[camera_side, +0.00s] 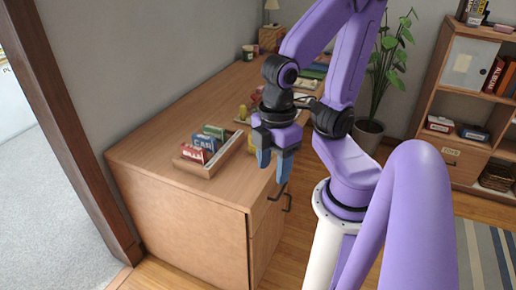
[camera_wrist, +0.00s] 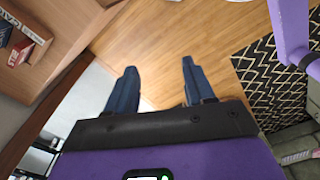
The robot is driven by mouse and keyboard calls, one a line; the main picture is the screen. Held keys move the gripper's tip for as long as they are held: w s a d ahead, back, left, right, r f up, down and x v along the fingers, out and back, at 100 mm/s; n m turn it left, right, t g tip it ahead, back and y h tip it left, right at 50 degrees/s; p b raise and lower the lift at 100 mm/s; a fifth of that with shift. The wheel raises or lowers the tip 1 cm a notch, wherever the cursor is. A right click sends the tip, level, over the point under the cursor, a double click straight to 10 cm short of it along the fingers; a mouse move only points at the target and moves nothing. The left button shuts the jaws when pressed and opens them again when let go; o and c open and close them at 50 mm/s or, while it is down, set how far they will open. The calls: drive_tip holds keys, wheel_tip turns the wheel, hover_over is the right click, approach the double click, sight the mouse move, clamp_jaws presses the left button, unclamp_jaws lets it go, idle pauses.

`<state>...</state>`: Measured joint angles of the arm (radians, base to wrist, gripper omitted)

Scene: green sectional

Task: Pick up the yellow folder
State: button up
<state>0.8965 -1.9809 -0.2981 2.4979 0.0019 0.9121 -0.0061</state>
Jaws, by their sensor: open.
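My gripper (camera_side: 273,167) hangs fingers-down near the front edge of the wooden cabinet top, to the right of a small wooden tray. Its two blue fingers are apart, with nothing visible between them. In the wrist view my gripper (camera_wrist: 158,68) also stands open, with bare wood floor behind the gap. I cannot clearly make out a yellow folder. A small yellow patch (camera_side: 251,143) shows just left of the gripper in the side view, mostly hidden by it. I cannot tell whether that is the folder. The wrist view shows nothing yellow like a folder.
The tray (camera_side: 207,174) holds red, blue and green boxes on the cabinet top (camera_side: 145,160). Small items and papers lie farther back. Cabinet handles (camera_side: 288,203) project below the front edge. A potted plant (camera_side: 384,75) and a bookshelf (camera_side: 455,90) stand beyond. A patterned rug (camera_wrist: 275,85) lies right.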

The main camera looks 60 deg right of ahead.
drive_tip(key=w+d+f+m, duration=0.25)
drive_tip(key=w+d, duration=0.35)
drive_tip(key=w, duration=0.4)
drive_tip(key=w+d+f+m, duration=0.1)
drive_tip(key=w+d+m, duration=0.4)
drive_tip(key=w, duration=0.6)
drive_tip(key=s+d+f+m, duration=0.15)
drive_tip(key=d+f, duration=0.25)
drive_tip(key=d, duration=1)
drive_tip(key=d+f+m, duration=0.3)
drive_tip(key=d+f, duration=0.1)
drive_tip(key=d, duration=1)
drive_tip(key=f, duration=1.1)
drive_tip(key=shift+a, duration=0.2)
drive_tip(key=shift+w+a+f, duration=0.1)
drive_tip(key=shift+w+f, duration=0.05)
drive_tip(key=shift+f, duration=1.15)
drive_tip(key=shift+w+a+f, duration=0.1)
drive_tip(key=shift+f, duration=1.2)
clamp_jaws()
